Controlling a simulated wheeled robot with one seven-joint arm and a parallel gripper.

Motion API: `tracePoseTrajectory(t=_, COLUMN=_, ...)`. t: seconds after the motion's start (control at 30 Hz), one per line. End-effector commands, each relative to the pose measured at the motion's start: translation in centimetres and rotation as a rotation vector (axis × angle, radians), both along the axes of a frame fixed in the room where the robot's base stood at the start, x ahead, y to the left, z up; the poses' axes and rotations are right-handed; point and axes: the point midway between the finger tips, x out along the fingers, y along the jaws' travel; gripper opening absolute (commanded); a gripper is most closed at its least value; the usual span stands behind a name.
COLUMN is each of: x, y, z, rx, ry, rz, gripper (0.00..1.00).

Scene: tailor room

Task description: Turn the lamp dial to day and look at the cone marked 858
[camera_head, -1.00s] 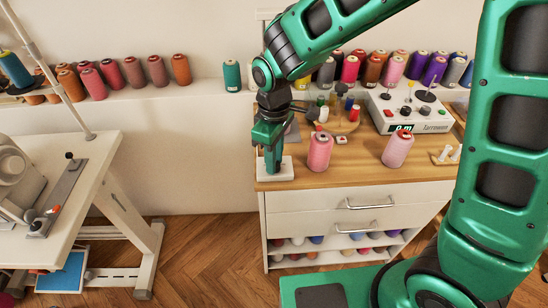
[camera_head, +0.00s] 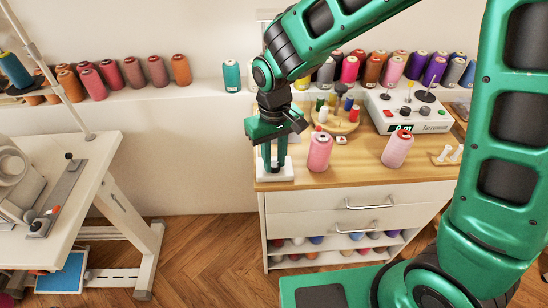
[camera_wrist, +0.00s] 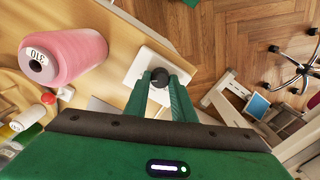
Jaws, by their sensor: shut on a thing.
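The lamp dial is a black knob (camera_wrist: 159,76) on a white base (camera_wrist: 143,65) in the wrist view. The base (camera_head: 287,172) also shows at the table's left front corner in the head view. My gripper (camera_wrist: 160,84) points down with its fingers on both sides of the knob, shut on it. It also shows in the head view (camera_head: 275,165). A pink cone (camera_wrist: 64,55) in the wrist view is marked 310. Two pink cones stand on the table in the head view, a left one (camera_head: 319,152) and a right one (camera_head: 397,149); their marks are unreadable there. No 858 is legible.
The wooden table top (camera_head: 360,168) also holds a white box with a green display (camera_head: 408,113), a round wooden stand of small spools (camera_head: 340,122) and a small white piece (camera_head: 341,140). Many coloured cones line the wall ledge. A sewing table (camera_head: 90,165) stands at the left.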

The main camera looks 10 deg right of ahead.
Motion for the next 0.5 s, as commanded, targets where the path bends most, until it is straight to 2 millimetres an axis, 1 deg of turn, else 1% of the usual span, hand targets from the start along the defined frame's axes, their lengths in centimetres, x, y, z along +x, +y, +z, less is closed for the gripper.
tracePoseTrajectory(t=0.03, x=0.48, y=-0.07, z=0.2, rx=0.002, ry=-0.011, rz=-0.012, gripper=0.01)
tracePoseTrajectory(t=0.43, x=0.55, y=-0.08, z=0.23, rx=0.003, ry=-0.012, rz=-0.018, gripper=0.01)
tracePoseTrajectory(t=0.47, x=0.55, y=-0.08, z=0.24, rx=0.003, ry=-0.013, rz=-0.018, gripper=0.28)
tracePoseTrajectory(t=0.5, x=0.53, y=-0.06, z=0.23, rx=0.003, ry=-0.012, rz=-0.017, gripper=0.37)
